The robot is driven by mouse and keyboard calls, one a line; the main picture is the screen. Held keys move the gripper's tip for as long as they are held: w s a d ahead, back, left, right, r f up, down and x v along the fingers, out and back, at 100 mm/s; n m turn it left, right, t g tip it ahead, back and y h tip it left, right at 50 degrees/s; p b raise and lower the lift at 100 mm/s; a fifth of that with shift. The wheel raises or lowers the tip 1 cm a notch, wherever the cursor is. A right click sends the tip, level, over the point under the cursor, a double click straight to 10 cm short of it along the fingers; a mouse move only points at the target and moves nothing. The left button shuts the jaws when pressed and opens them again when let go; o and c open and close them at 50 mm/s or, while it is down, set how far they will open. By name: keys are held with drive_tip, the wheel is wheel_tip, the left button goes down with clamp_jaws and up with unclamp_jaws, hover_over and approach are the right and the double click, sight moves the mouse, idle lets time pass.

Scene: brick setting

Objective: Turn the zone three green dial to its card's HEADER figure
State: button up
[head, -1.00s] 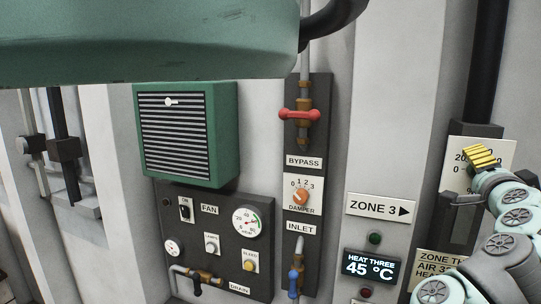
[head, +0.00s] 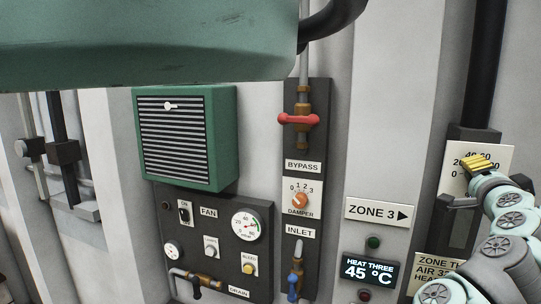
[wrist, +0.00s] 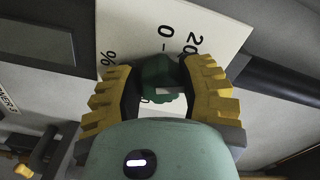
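The green dial (wrist: 160,78) sits on a white scale plate (wrist: 190,22) in the wrist view; "0", "20" and "%" are legible there. In the head view the plate (head: 496,160) is at the right, and my gripper (head: 480,163) hides the dial. My gripper's yellow fingers (wrist: 160,88) stand on either side of the dial, apart, with a narrow gap at its left; contact at the right is unclear. The dial's pointer cannot be read. A card (head: 432,262) starting "ZONE TH", "AIR 3", "HEA" is below, partly covered by my arm; its header figure is not legible.
A "ZONE 3" sign (head: 379,212) points right. Below it are a green lamp (head: 373,243) and a display (head: 370,270) reading "HEAT THREE 45 °C". An orange damper dial (head: 299,200), red bypass handle (head: 299,119) and fan panel (head: 225,213) lie left.

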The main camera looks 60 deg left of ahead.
drive_tip(key=c, duration=0.5)
drive_tip(key=shift+f+n+b, duration=0.15)
drive_tip(key=shift+n+b, duration=0.15)
drive_tip(key=shift+b, duration=0.35)
drive_tip(key=n+b, duration=0.1)
drive_tip(key=b, duration=0.1)
drive_tip(key=n+b, duration=0.1)
drive_tip(key=b, duration=0.2)
drive_tip(key=shift+f, duration=0.3)
drive_tip(key=n+b, duration=0.3)
drive_tip(key=b, duration=0.4)
drive_tip(key=shift+c, duration=0.2)
drive_tip(key=shift+w+r+n+b, duration=0.1)
drive_tip(key=shift+r+n+b, duration=0.2)
drive_tip(key=shift+n+b, duration=0.2)
